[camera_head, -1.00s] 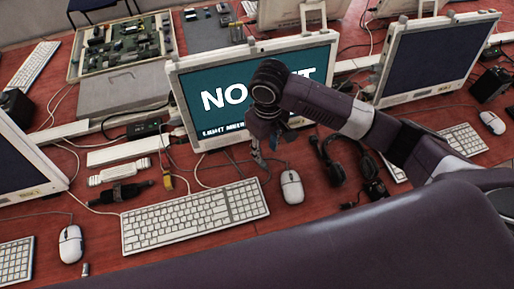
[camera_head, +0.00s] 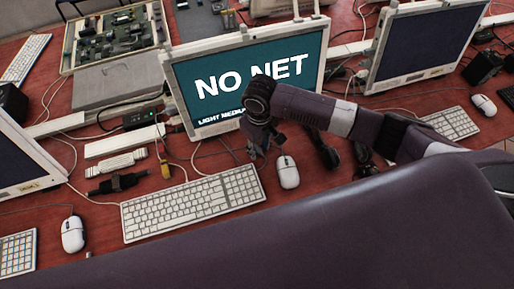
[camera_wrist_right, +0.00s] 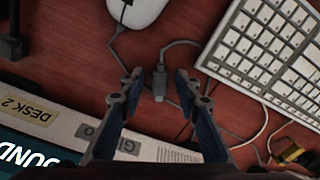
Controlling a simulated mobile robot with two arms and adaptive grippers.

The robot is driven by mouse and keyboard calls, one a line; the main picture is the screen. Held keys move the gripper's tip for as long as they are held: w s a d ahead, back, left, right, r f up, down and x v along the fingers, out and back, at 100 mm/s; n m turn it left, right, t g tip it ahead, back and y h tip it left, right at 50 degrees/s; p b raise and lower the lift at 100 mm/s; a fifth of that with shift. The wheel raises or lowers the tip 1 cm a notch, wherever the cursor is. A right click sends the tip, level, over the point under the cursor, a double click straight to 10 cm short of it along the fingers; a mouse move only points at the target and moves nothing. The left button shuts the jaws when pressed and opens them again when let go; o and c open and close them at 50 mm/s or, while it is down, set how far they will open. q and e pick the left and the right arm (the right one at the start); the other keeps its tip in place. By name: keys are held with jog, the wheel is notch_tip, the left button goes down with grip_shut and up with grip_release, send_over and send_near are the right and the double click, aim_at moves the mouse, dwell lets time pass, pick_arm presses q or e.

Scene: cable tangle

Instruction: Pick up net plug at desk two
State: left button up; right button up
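A small dark plug (camera_wrist_right: 159,82) on a grey cable lies on the red desk between a white mouse and a keyboard. My right gripper (camera_wrist_right: 158,76) is open, its two fingers on either side of this plug in the right wrist view, with nothing gripped. I cannot tell the height gap. In the head view my right gripper (camera_head: 255,150) hangs in front of the "NO NET" monitor (camera_head: 250,75), hiding the plug. The wrist view shows a "DESK 2" label (camera_wrist_right: 28,108) on the monitor frame. My left gripper is not in view.
The keyboard (camera_head: 192,203) and mouse (camera_head: 287,171) lie close to the gripper. A yellow connector (camera_head: 165,169) and a black adapter (camera_head: 118,182) lie to the left. A dark headset (camera_head: 325,150) lies to the right. Loose cables cross the desk.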

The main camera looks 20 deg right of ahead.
aim_at(260, 150)
grip_shut()
jog(key=shift+r, duration=0.15)
notch_tip(260, 150, up, 20)
dwell(0.4)
jog(key=c, duration=0.5)
grip_release()
grip_shut()
jog(key=shift+d, duration=0.1)
